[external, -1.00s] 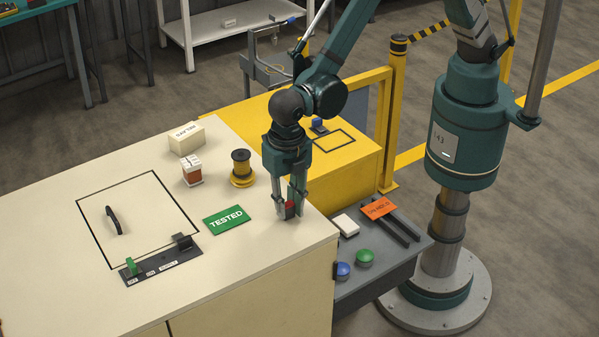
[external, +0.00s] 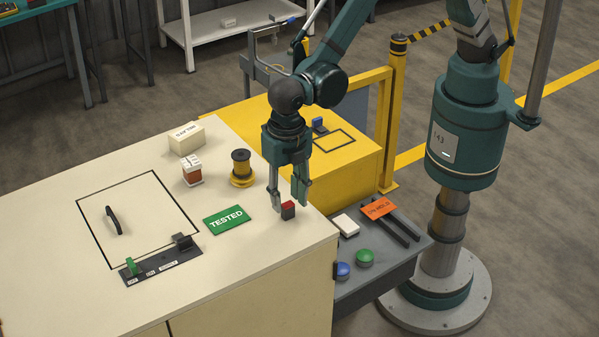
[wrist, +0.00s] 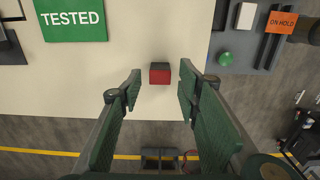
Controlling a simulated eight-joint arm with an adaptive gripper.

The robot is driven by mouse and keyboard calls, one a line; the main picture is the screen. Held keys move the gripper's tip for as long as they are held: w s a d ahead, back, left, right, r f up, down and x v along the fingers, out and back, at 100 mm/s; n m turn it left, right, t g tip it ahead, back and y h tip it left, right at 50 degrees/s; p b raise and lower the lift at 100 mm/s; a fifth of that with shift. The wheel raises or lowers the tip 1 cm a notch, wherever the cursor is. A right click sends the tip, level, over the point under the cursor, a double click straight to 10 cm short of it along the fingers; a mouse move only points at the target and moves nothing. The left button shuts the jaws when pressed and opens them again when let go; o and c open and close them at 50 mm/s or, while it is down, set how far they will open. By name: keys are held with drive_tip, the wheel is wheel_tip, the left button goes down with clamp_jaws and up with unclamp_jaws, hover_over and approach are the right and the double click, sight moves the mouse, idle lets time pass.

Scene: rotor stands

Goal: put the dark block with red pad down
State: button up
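The dark block with a red pad (external: 288,210) stands on the cream bench top (external: 245,258), close to its right edge. In the wrist view the block (wrist: 160,74) lies between and just beyond the fingertips, with its red side showing. My gripper (external: 288,200) is open, its fingers spread apart on either side of the block. In the wrist view my gripper (wrist: 160,82) shows clear gaps between both fingers and the block, so nothing is held.
A green TESTED sign (external: 226,220) lies left of the block, with a yellow spool (external: 242,170) behind it. A grey side shelf (external: 385,262) to the right holds a white block (external: 346,225), an orange card (external: 378,208) and green and blue buttons. Bench in front of the block is clear.

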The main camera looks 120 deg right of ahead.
sight(290, 202)
wheel_tip(290, 202, up, 9)
drive_tip(key=shift+r, duration=0.15)
idle(0.4)
idle(0.5)
drive_tip(key=s+d+r+m+t, duration=0.2)
drive_tip(key=s+r+m, duration=0.2)
drive_tip(key=s+r, duration=0.45)
drive_tip(key=s+d+r+m+t, duration=0.1)
drive_tip(key=s+d+r+m, duration=0.25)
drive_tip(key=s+r, duration=0.5)
drive_tip(key=s+d+f+m+t, duration=0.1)
drive_tip(key=s+m, duration=0.4)
drive_tip(key=s, duration=0.6)
drive_tip(key=s+d+f+m+t, duration=0.1)
drive_tip(key=s+m+t, duration=0.2)
drive_tip(key=s, duration=0.8)
drive_tip(key=shift+d+m, duration=0.3)
drive_tip(key=shift+m, duration=0.95)
